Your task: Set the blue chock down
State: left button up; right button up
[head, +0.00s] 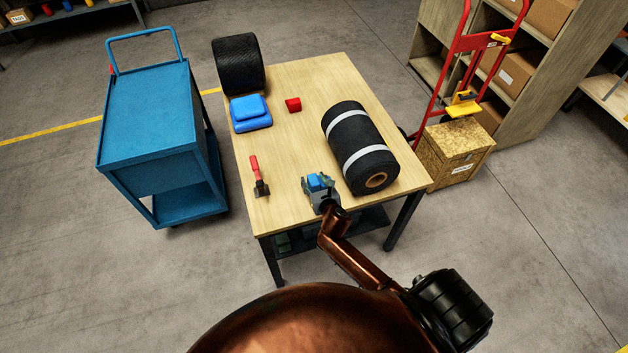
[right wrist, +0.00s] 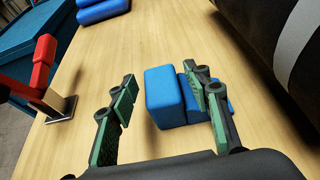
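The blue chock (head: 316,181) is near the front edge of the wooden table, left of the black roll. It also shows in the right wrist view (right wrist: 165,97), where it looks to rest on the tabletop. My right gripper (head: 319,184) is open, with one green-padded finger on each side of the chock. In the right wrist view a gap shows between the left finger and the chock. The right finger overlaps the chock's right part, so contact there is unclear. My left gripper is not in view.
A blue cart (head: 150,115) stands left. The table's middle is clear.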

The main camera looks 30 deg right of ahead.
jog(key=shift+s+r, duration=0.1)
jog(key=shift+r, duration=0.1)
jog(key=p+v, duration=0.2)
jog(key=v, duration=0.9)
jog(key=shift+s, duration=0.4)
jog(key=shift+a+r, duration=0.1)
jog(key=shift+a, duration=0.05)
